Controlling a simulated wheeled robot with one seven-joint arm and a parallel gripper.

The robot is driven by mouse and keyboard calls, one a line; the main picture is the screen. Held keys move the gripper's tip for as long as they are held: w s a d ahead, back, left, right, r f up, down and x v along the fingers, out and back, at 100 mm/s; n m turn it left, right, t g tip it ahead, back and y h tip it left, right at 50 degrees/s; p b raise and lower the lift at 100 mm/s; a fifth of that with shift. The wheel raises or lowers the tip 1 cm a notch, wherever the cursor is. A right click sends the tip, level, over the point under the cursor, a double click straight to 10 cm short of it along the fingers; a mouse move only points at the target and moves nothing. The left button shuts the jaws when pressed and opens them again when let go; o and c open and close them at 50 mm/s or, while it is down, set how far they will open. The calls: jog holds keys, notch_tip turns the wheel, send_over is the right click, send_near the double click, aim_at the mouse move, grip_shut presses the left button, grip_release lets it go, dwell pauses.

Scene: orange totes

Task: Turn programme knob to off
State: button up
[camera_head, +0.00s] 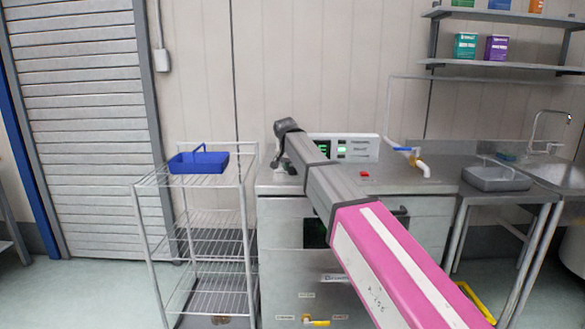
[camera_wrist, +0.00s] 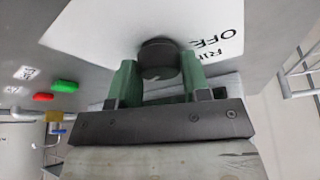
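The programme knob (camera_wrist: 158,60) is a dark round knob on a white panel (camera_wrist: 95,30) in the wrist view. Printed words, including "OFF", show upside down beside it at the right. I cannot make out a pointer mark on the knob. The green fingers of my gripper (camera_wrist: 158,76) stand on both sides of the knob, and their tips appear to touch it. In the head view my gripper (camera_head: 284,163) is at the left of the machine top, beside the white display panel (camera_head: 357,148). The knob is hidden there.
A red button (camera_head: 364,174) lies right of my arm. A blue-handled tap (camera_head: 403,150) stands further right, before a grey basket (camera_head: 496,179) and sink. A wire rack (camera_head: 204,238) with a blue basket (camera_head: 198,163) stands left. A yellow-handled valve (camera_head: 316,322) is low on the machine.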

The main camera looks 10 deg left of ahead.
jog(key=shift+n, duration=0.3)
jog(key=n+y, duration=0.1)
jog(key=n, duration=0.1)
jog(key=shift+n, duration=0.3)
jog(key=n+y, duration=0.1)
jog(key=n, duration=0.2)
jog(key=shift+d+n+y, duration=0.1)
jog(key=shift+n+y, duration=0.2)
jog(key=n+g, duration=0.1)
jog(key=n, duration=0.2)
jog(key=n+g+y, duration=0.1)
jog(key=n, duration=0.2)
jog(key=shift+w+y, duration=0.1)
jog(key=shift+y, duration=0.2)
jog(key=n+g, duration=0.1)
jog(key=n, duration=0.3)
jog(key=shift+w+y, duration=0.1)
jog(key=shift+y, duration=0.2)
jog(key=n+g, duration=0.1)
jog(key=n, duration=0.2)
jog(key=shift+n+g, duration=0.4)
jog(key=n+g, duration=0.1)
jog(key=n, duration=0.2)
jog(key=n+g, duration=0.1)
jog(key=n, duration=0.2)
jog(key=shift+d, duration=0.1)
jog(key=shift+n, duration=0.3)
